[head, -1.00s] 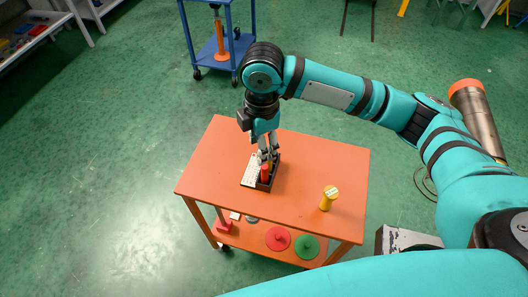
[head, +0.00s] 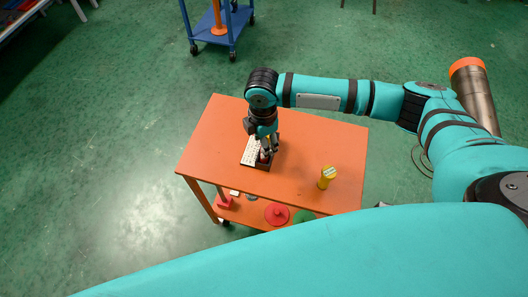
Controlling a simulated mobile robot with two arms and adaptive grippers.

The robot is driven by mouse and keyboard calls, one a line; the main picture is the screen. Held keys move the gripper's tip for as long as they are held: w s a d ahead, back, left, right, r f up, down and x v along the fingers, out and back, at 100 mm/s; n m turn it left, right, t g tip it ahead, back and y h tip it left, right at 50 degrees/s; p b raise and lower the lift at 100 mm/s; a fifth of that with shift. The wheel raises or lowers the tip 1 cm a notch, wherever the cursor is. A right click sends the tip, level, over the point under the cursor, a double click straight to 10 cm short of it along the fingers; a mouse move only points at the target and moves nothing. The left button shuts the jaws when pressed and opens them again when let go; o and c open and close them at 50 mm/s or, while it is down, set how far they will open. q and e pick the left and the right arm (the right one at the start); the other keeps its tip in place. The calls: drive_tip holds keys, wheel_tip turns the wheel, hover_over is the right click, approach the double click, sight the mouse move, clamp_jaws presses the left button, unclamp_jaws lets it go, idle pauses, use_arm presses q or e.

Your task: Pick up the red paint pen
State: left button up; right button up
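The red paint pen (head: 263,157) shows as a small patch of red in a dark open box (head: 262,168) on the orange cart. My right gripper (head: 269,150) points down over the box, with its fingertips at the pen. The fingers and pen overlap in this small view, so I cannot tell whether they grip it or only stand around it. My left gripper is not in view.
A white dotted card (head: 250,151) lies at the box's left side. A yellow cylinder (head: 326,178) stands on the orange cart top (head: 220,140). A red disc (head: 277,215) and a green disc (head: 304,216) lie on the lower shelf. A blue cart (head: 213,28) stands behind.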

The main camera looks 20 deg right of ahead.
drive_tip(key=f, duration=0.1)
drive_tip(key=f+p, duration=0.1)
drive_tip(key=f, duration=0.2)
drive_tip(key=shift+s+d+f, duration=0.15)
drive_tip(key=shift+s+f, duration=0.1)
drive_tip(key=shift+f, duration=0.15)
drive_tip(key=c, duration=0.6)
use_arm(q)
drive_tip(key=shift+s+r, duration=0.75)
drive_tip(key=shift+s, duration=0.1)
use_arm(e)
clamp_jaws()
